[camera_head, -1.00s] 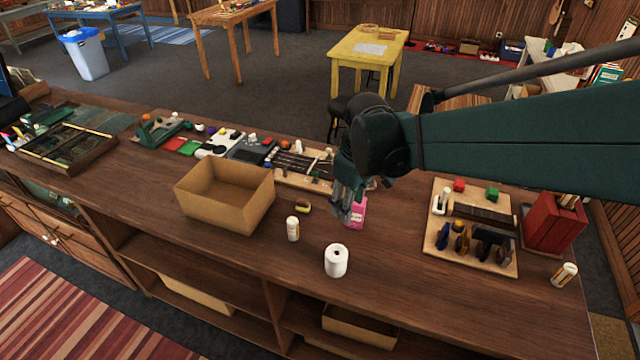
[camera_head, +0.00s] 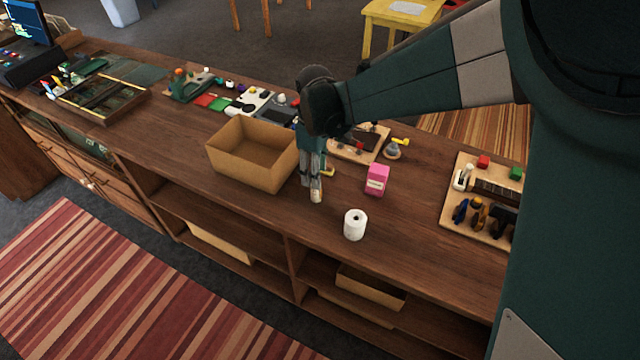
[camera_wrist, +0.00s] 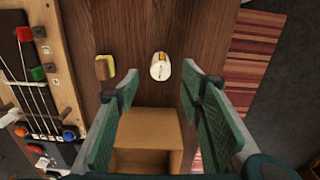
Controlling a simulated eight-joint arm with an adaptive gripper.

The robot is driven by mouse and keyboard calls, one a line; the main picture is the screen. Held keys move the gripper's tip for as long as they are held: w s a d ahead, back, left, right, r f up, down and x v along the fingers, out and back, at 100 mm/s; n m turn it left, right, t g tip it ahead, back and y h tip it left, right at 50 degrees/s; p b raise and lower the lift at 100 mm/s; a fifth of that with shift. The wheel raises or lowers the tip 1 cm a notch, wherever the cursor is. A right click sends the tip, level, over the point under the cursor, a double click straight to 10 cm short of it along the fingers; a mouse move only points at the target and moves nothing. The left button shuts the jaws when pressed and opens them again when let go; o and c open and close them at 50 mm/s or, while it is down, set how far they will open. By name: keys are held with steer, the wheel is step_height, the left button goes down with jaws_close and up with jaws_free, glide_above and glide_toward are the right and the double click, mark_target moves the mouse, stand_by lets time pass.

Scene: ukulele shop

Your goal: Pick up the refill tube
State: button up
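The refill tube looks to be the small white cylinder (camera_wrist: 160,67) with a label and a yellowish end. It stands on the wooden counter, ahead of my fingertips and between their lines in the wrist view. In the head view the tube (camera_head: 316,195) shows just below my gripper (camera_head: 312,177), which partly covers it. My gripper (camera_wrist: 160,80) is open, with nothing between its green finger pads. The fingers point down toward the tube; I cannot tell the exact gap left.
An open cardboard box (camera_head: 225,164) stands close left of my gripper. A small yellow and dark item (camera_wrist: 105,67) lies beside the tube. A pink box (camera_head: 377,180) and a white paper roll (camera_head: 355,225) stand to the right. The counter's front edge is near.

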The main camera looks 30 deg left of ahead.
mark_target(316, 191)
steer(key=shift+f, duration=1.3)
steer(key=shift+f, duration=0.1)
steer(key=shift+f+p, duration=0.3)
steer(key=shift+f, duration=2.2)
steer(key=shift+c, duration=0.7)
steer(key=c, duration=0.8)
